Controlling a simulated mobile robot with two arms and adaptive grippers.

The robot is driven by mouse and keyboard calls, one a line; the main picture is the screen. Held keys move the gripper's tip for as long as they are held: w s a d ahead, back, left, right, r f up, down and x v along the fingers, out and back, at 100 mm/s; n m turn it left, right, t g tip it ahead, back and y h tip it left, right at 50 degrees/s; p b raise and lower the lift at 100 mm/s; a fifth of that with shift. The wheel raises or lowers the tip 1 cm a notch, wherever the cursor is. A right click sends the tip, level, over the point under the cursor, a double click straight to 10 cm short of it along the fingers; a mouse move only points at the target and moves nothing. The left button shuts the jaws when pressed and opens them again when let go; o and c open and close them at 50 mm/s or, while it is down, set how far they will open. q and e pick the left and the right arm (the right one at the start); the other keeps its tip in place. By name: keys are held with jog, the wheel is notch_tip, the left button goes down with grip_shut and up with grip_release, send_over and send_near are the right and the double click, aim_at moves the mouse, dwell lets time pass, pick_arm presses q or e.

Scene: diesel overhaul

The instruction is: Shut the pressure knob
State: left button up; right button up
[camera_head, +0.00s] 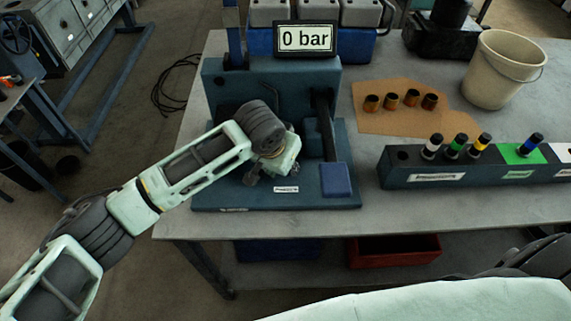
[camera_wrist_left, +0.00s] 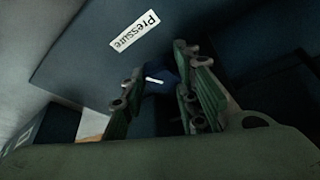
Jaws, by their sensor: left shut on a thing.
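The pressure knob (camera_wrist_left: 160,88) is a dark piece with a short white mark, seen between my left fingers in the left wrist view. My left gripper (camera_wrist_left: 162,98) is shut on it, with one green finger on each side. In the head view, my left gripper (camera_head: 267,174) is at the front of the blue test stand (camera_head: 230,197), and my wrist hides the knob. A white "Pressure" label (camera_head: 286,189) is beside the gripper, and it also shows in the left wrist view (camera_wrist_left: 134,31). The display (camera_head: 305,39) reads "0 bar". My right gripper is out of view.
A blue block (camera_head: 335,180) is on the stand's right front. A dark rack (camera_head: 425,170) with several banded parts stands to the right. Several brown rings lie on cardboard (camera_head: 385,123), near a beige bucket (camera_head: 502,70). The grey table (camera_head: 364,215) is bare along its front edge.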

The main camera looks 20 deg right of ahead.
pick_arm(q)
jog(key=shift+s+d+r+m+p, duration=0.1)
jog(key=shift+s+m+p, duration=0.1)
jog(key=shift+m+p, duration=0.2)
jog(key=shift+d+h, duration=0.1)
jog(key=shift+h, duration=0.2)
jog(key=o, duration=1)
jog(key=shift+c, duration=0.2)
jog(key=shift+r, duration=0.15)
jog(key=v, duration=1.1)
jog(key=shift+r, duration=0.35)
